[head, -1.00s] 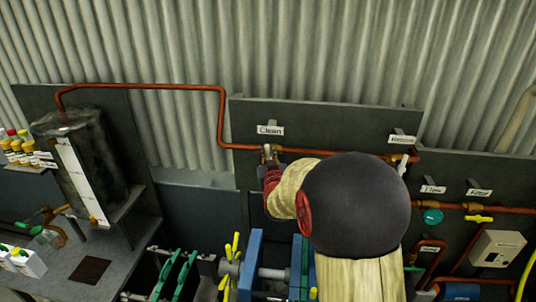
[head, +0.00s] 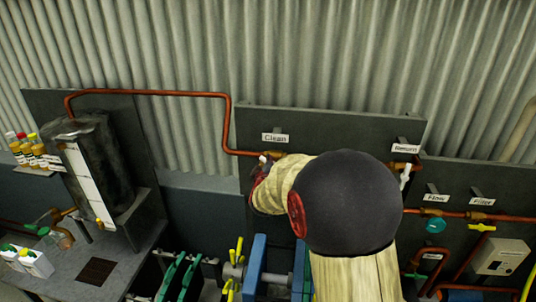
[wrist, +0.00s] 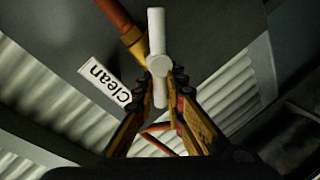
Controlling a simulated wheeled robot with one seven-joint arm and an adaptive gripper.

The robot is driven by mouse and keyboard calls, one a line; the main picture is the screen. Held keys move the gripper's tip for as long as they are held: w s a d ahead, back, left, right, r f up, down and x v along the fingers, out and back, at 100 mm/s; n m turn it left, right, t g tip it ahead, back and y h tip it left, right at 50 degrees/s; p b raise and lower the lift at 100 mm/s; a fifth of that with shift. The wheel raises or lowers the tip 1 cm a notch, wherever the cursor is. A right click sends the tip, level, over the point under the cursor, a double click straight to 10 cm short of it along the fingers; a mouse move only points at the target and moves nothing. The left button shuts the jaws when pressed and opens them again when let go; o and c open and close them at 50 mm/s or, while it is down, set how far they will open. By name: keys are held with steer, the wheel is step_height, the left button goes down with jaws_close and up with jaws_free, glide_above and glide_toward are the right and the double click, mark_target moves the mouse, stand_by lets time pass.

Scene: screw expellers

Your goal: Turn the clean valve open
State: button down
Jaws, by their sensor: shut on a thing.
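The clean valve has a white bar handle with a round hub (wrist: 157,66) on a copper pipe, beside the "Clean" label (wrist: 104,80) in the wrist view. My gripper (wrist: 164,90) has its fingers on either side of the handle's near end and is shut on it. In the head view, the gripper (head: 262,168) is below and slightly left of the "Clean" label (head: 275,138). My arm hides much of the valve there, and only a small white part of the handle shows.
To the right, the "Return" valve's white handle (head: 405,176) hangs from the same panel. A teal knob (head: 435,226) and a yellow valve handle (head: 482,227) sit farther right. A copper pipe (head: 228,120) runs left to a tall tank (head: 112,165). Blue and green filter plates stand below.

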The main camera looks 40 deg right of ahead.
steer(key=n+p, duration=0.1)
steer(key=p, duration=0.1)
steer(key=n+g+p, duration=0.1)
steer(key=p, duration=0.1)
steer(key=n+p, duration=0.1)
steer(key=p, duration=0.1)
steer(key=shift+w+a+f+n+h, duration=0.2)
steer(key=shift+f+n+h, duration=0.05)
steer(key=shift+n+h, duration=0.05)
steer(key=n+g+p, duration=0.1)
steer(key=p, duration=0.2)
steer(key=shift+f+n+h, duration=0.3)
steer(key=shift+f+n, duration=0.1)
steer(key=shift+f, duration=0.1)
steer(key=c, duration=2)
jaws_free()
steer(key=shift+w, duration=0.1)
steer(key=shift+o, duration=0.6)
steer(key=v, duration=1.2)
